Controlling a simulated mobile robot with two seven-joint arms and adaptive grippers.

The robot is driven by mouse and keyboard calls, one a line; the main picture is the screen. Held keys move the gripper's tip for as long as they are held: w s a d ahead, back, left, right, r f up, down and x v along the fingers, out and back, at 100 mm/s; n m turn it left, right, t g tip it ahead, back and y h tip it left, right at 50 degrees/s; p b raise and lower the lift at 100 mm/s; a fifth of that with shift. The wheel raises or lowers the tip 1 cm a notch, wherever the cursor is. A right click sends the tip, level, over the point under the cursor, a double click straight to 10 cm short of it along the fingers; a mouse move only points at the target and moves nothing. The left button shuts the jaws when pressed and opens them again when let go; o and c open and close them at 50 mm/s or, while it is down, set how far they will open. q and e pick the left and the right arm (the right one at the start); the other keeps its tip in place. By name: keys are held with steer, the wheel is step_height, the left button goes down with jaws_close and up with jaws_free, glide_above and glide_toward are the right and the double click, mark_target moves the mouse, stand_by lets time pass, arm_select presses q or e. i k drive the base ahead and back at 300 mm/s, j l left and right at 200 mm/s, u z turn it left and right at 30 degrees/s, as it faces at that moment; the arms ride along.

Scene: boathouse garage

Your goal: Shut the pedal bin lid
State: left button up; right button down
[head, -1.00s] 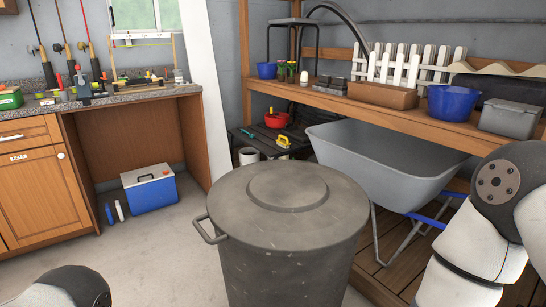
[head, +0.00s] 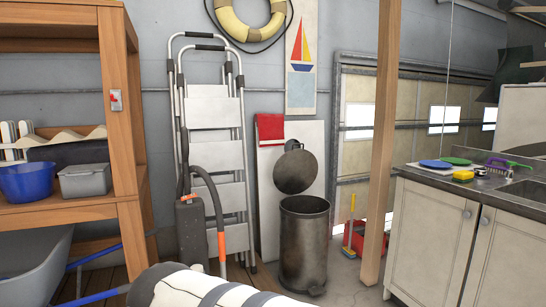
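The pedal bin (head: 304,248) is a dark metal cylinder standing on the floor near the middle of the head view. Its round lid (head: 295,171) is up, standing nearly upright above the back of the rim, so the bin is open. A small pedal shows low at its front right. Neither of my grippers is in view. Only a white and black part of my arm shows at the bottom, well in front of the bin.
Stepladders (head: 213,130) lean on the wall left of the bin, with a vacuum cleaner (head: 190,230) before them. A wooden post (head: 380,150) and a counter (head: 440,240) stand to the right. A red dustpan set (head: 358,238) sits behind the post. A shelf (head: 75,213) is at left.

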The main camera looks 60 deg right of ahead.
mark_target(295, 172)
steer(key=z, duration=2.15)
steer(key=i+z, duration=0.2)
steer(key=i+l+z, duration=0.15)
steer(key=i+z, duration=0.15)
steer(key=i, duration=0.35)
steer(key=i+z, duration=0.3)
steer(key=i, duration=0.35)
steer(key=i+j+z, duration=0.3)
steer(key=i, duration=0.35)
steer(key=i+j+u, duration=0.15)
steer(key=i+u, duration=0.3)
steer(key=i, duration=0.15)
steer(key=i+u, duration=0.5)
steer(key=i+l+u, duration=0.45)
steer(key=i, duration=0.2)
steer(key=i+j, duration=0.05)
